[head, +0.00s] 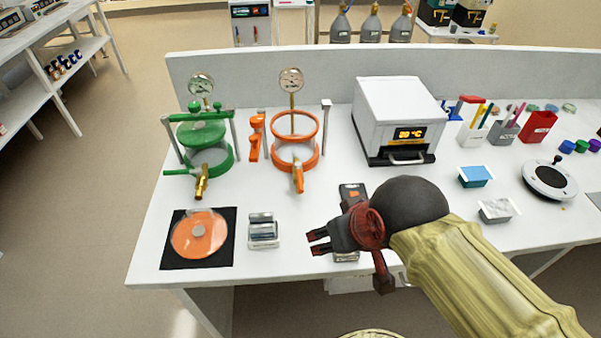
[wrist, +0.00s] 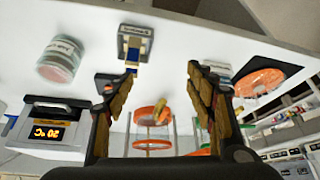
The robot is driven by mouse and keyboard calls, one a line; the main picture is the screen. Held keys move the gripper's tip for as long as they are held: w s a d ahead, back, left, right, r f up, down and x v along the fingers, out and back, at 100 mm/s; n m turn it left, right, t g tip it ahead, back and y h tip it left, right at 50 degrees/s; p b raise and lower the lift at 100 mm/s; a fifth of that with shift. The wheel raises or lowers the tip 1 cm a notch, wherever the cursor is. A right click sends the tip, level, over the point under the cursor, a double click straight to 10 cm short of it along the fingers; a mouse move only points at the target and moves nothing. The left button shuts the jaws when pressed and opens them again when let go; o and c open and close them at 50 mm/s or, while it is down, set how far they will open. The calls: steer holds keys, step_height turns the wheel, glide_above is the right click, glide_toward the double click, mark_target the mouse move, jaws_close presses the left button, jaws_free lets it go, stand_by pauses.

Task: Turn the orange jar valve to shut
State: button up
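The orange jar (head: 316,158) stands at the back of the white bench, an open-topped vessel with orange rings, a gauge on a stem and an upright orange piece (head: 257,137) at its left. Its orange valve handle (head: 298,178) sticks out at the front and points toward the bench's front edge. My gripper (head: 317,243) is in front of the jar and slightly to its right, apart from the valve. In the wrist view my gripper (wrist: 162,75) has its fingers wide apart with nothing between them, and the orange jar (wrist: 138,122) shows beyond them.
A green jar (head: 229,165) with a brass valve stands to the left. A white oven (head: 400,110) stands to the right. A black mat (head: 170,259) with an orange disc and a small metallic block (head: 263,231) lie at front left. Small boxes sit around my gripper. Bench is clear before the valve.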

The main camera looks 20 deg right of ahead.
steer(key=r+g+p, duration=0.1)
steer(key=r+p, duration=0.1)
steer(key=p, duration=0.1)
steer(key=w+r+p, duration=0.1)
steer(key=p, duration=0.3)
steer(key=w+d+r+g+p, duration=0.1)
steer(key=r+p, duration=0.1)
steer(key=p, duration=0.2)
steer(key=shift+r+m+g, duration=0.3)
steer(key=shift+r, duration=0.05)
steer(key=c, duration=0.6)
steer(key=w+r+m+g+y+p, duration=0.1)
steer(key=w+r+g+p, duration=0.3)
steer(key=p, duration=0.9)
steer(key=m+t+y+p, duration=0.1)
steer(key=m+p, duration=0.1)
steer(key=p, duration=0.7)
glide_toward(301, 178)
steer(key=shift+n+t, duration=0.3)
steer(key=f, duration=0.2)
steer(key=a+f, duration=0.1)
steer(key=f, duration=0.5)
steer(key=shift+a, duration=0.3)
steer(key=shift+c, duration=1)
jaws_close()
